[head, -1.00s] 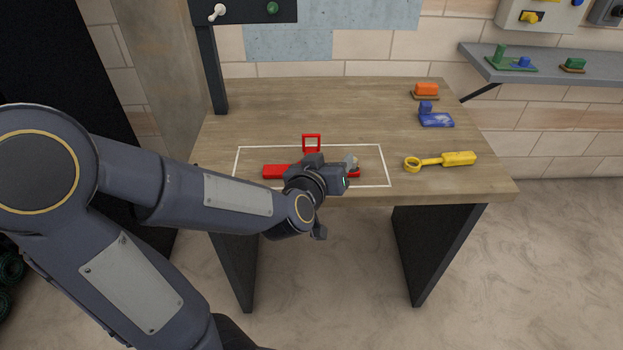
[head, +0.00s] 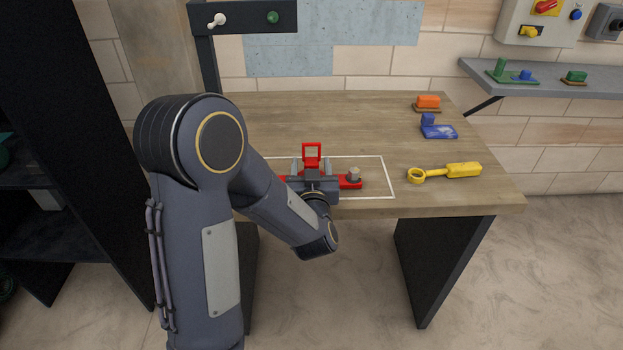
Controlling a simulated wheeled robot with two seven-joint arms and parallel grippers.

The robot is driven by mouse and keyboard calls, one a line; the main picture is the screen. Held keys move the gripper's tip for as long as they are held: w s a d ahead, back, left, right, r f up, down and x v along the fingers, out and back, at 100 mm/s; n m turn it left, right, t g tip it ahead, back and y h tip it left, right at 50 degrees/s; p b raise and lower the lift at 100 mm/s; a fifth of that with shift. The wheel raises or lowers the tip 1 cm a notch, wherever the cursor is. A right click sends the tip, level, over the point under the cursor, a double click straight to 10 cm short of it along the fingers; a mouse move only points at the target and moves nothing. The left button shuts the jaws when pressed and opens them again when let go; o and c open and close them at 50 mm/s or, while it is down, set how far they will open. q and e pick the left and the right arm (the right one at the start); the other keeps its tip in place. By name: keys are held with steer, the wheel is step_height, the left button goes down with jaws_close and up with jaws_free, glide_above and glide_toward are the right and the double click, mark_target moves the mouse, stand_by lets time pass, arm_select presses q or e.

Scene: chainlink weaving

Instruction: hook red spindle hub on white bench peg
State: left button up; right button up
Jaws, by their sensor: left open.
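The red spindle hub (head: 349,182) lies on the bench inside a white outlined rectangle. It is a long red bar with an upright square red loop (head: 312,150) at its middle and a grey knob at its right end. My left gripper (head: 312,165) is open, with one finger on each side of the loop, near its lower part. I cannot tell whether the fingers touch it. My gripper and arm hide the bar's middle and part of its left side. The white bench peg (head: 216,21) sticks out from a dark panel at the upper left. My right gripper is out of view.
A yellow ring-ended tool (head: 446,172), a blue part (head: 438,129) and an orange block (head: 428,102) lie on the bench's right side. A green knob (head: 272,17) sits right of the peg. The bench's back middle is clear. A grey shelf (head: 535,78) hangs at right.

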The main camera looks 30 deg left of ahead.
arm_select(q)
steer(key=shift+x, duration=0.8)
steer(key=shift+d+r, duration=0.1)
steer(key=c, duration=1.1)
jaws_close()
steer(key=shift+r, duration=0.1)
